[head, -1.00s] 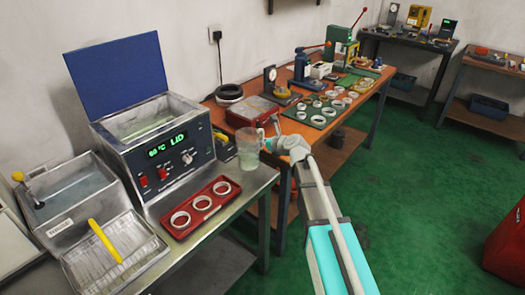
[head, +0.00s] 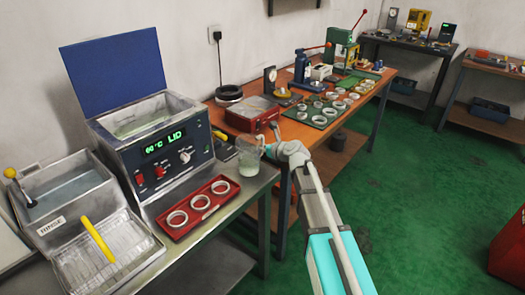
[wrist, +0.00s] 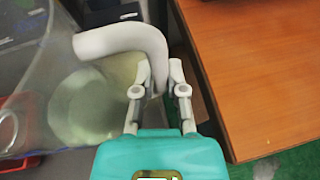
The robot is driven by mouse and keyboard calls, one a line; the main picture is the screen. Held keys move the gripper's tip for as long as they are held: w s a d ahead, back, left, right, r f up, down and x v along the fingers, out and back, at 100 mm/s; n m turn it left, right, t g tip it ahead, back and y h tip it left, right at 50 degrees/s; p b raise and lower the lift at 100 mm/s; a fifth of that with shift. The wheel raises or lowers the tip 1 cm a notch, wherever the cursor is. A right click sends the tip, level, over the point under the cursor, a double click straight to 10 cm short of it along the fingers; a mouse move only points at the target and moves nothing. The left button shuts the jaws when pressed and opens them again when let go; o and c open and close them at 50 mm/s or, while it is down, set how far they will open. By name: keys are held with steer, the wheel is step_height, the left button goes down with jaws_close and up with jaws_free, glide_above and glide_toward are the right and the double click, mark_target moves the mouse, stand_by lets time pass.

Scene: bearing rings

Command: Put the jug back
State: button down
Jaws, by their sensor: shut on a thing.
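The clear jug (head: 248,160) is near the right end of the metal bench, just right of the heated tank. Its pale handle (wrist: 125,40) shows in the wrist view, with the see-through body on the left. My gripper (head: 269,150) is shut on that handle, and its fingers (wrist: 160,76) pinch the handle's lower part. The jug looks about upright, with cloudy, pale contents low in it. I cannot tell whether its base touches the bench.
The heated tank (head: 160,150) has its blue lid raised. A red tray (head: 163,224) with three rings lies in front of it. The rinse tank (head: 65,185) and a drip tray (head: 120,262) are at left. A wooden bench (head: 290,125) with several rings stands behind.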

steer(key=shift+f, duration=0.1)
steer(key=c, duration=0.7)
jaws_free()
steer(key=shift+r, duration=0.2)
steer(key=p+v, duration=0.4)
steer(key=v, duration=0.8)
steer(key=shift+d+p, duration=0.1)
steer(key=shift+p, duration=0.2)
